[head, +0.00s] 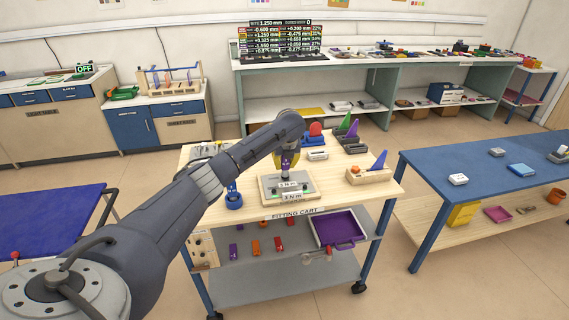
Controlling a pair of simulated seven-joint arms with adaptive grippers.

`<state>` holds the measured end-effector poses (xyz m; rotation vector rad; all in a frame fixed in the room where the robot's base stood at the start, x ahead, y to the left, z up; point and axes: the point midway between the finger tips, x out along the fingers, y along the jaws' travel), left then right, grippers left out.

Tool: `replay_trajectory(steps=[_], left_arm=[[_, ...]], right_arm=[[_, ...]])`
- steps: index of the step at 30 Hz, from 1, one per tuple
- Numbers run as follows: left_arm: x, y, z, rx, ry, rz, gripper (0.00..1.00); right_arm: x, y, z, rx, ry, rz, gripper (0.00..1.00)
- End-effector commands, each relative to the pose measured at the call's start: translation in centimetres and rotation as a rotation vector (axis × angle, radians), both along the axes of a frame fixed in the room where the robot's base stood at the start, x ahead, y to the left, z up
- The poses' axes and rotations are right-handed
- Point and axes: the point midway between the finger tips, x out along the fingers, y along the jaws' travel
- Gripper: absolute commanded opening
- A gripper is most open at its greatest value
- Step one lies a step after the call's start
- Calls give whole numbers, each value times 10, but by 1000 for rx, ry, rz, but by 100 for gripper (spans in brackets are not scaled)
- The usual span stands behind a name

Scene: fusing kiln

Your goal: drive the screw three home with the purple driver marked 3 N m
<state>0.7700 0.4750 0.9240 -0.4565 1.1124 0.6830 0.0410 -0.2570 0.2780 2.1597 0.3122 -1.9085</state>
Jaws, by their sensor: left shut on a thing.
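My left gripper (287,157) reaches over the fitting cart (225,158) from the left. It is shut on the purple driver (287,166), of which only a small part shows between the fingers. The driver points down over a pale plate (308,188) that lies on the cart top. My right gripper is not in view.
A blue holder (234,200) stands left of the plate. A wooden block (368,175) with a blue wedge stands at the right, and coloured parts sit behind. A purple tray (340,228) is on the shelf below. A blue table (490,190) stands to the right.

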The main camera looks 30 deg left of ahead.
Motion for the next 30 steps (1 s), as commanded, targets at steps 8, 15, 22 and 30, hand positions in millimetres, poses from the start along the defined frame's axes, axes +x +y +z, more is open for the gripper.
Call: replay_trajectory(steps=[8,15,22,30], left_arm=[[-1,-1,-3,-1,4,0,0],[-1,-1,-3,-1,5,-1,0],[-1,-1,0,-1,5,-1,0],[0,0,14,-1,2,0,0]], right_arm=[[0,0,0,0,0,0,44],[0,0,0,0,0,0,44],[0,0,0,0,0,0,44],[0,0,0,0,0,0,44]])
